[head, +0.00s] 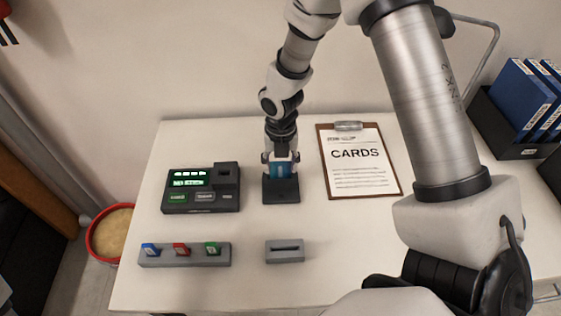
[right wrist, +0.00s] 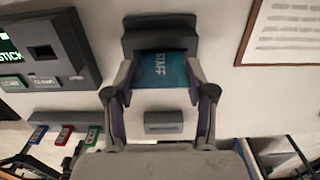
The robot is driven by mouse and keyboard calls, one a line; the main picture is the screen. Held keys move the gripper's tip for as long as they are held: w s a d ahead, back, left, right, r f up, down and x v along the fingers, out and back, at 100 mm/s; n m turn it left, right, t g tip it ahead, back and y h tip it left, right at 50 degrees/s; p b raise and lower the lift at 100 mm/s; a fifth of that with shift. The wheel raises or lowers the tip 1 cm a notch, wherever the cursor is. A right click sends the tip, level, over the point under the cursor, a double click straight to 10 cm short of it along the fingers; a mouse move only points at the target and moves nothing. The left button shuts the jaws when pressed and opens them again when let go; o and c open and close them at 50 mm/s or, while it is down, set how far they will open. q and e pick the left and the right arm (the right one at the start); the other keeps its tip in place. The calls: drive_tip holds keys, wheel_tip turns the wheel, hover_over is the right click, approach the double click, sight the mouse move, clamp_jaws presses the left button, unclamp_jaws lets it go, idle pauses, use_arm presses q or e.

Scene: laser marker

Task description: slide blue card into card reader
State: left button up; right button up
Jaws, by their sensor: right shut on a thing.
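A blue card (head: 281,170) marked STAFF is held upright between the fingers of my right gripper (head: 281,158). It also shows in the right wrist view (right wrist: 165,70), with a finger at each side edge. The card is at a black block (head: 281,192), which looks like the card reader; it also shows in the right wrist view (right wrist: 158,40). The card's far edge meets the block, but how deep it sits is hidden. My left gripper is not in view.
A black device with a green display (head: 200,188) stands left of the black block. A grey rack (head: 185,256) holds small blue, red and green pieces. A grey slotted block (head: 285,251) lies in front. A clipboard (head: 360,162) marked CARDS lies to the right.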

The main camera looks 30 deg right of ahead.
drive_tip(key=shift+f, duration=0.3)
drive_tip(key=o, duration=0.8)
drive_tip(key=shift+r, duration=0.1)
wheel_tip(320, 180, up, 18)
drive_tip(key=p, duration=0.8)
drive_tip(key=shift+s, duration=0.1)
